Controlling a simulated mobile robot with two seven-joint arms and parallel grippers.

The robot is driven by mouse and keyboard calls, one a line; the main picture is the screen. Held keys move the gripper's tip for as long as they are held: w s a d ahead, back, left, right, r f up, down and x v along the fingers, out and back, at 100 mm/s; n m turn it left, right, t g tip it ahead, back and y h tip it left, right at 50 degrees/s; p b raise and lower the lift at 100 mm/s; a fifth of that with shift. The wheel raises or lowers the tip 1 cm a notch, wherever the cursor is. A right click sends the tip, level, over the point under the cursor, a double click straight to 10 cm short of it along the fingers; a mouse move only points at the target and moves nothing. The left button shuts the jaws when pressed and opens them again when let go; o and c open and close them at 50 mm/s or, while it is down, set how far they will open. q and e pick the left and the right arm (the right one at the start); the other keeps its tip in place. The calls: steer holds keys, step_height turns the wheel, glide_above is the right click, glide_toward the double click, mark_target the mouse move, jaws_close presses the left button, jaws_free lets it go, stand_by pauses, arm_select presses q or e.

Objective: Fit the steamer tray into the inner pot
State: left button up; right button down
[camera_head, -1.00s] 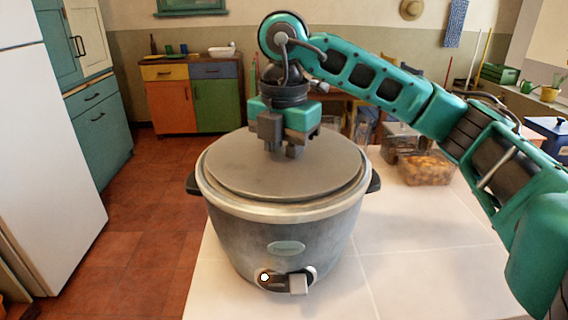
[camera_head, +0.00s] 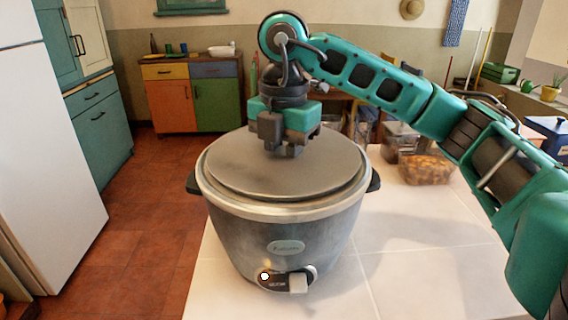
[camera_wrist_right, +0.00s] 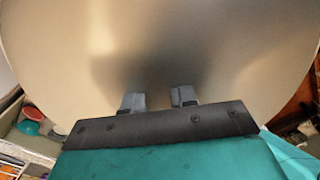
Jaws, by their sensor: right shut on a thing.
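A large grey rice cooker (camera_head: 283,240) stands upright on the table, and a flat round grey lid (camera_head: 235,165) covers its top. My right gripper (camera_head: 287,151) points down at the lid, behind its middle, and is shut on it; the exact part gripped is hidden. In the right wrist view the fingers (camera_wrist_right: 158,101) stand a little apart against the broad smooth lid (camera_wrist_right: 230,50). The inside of the cooker, with any inner pot, is hidden under the lid. I cannot make out a steamer tray. My left gripper is not in view.
The pale tiled tabletop (camera_head: 420,250) is clear to the right of the cooker. Clear containers, one with brownish food (camera_head: 427,168), stand at the back right under my arm. A white fridge (camera_head: 45,150) and cabinets are at the left and back.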

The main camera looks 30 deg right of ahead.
steer(key=shift+f, duration=0.35)
stand_by(0.4)
steer(key=c, duration=0.8)
jaws_free()
steer(key=shift+c, duration=0.2)
step_height(320, 180, up, 13)
steer(key=p, duration=0.4)
